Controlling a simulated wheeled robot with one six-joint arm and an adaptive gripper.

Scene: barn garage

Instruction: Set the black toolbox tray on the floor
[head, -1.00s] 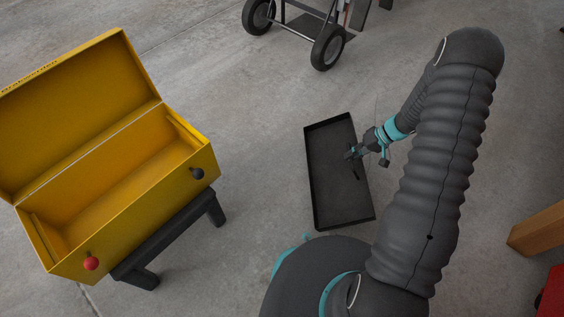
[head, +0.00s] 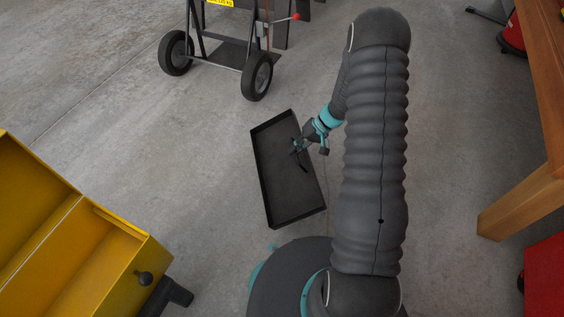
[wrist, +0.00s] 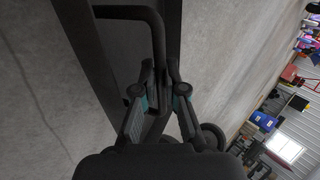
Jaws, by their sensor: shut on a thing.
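The black toolbox tray (head: 284,190) is a long, shallow, open box, seen from above right of the yellow toolbox in the head view. My gripper (head: 301,146) is at the tray's upper right part, shut on its handle. In the wrist view the fingers (wrist: 158,85) close around the dark bent handle (wrist: 128,12), and part of the tray (wrist: 85,50) shows behind. I cannot tell for sure whether the tray touches the floor (head: 215,150) or hangs above it.
The open yellow toolbox (head: 75,245) is at the lower left on a dark stand (head: 178,297). A wheeled hand truck (head: 225,55) stands at the top. A wooden bench (head: 525,205) and a red object (head: 545,275) are at the right. Bare concrete surrounds the tray.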

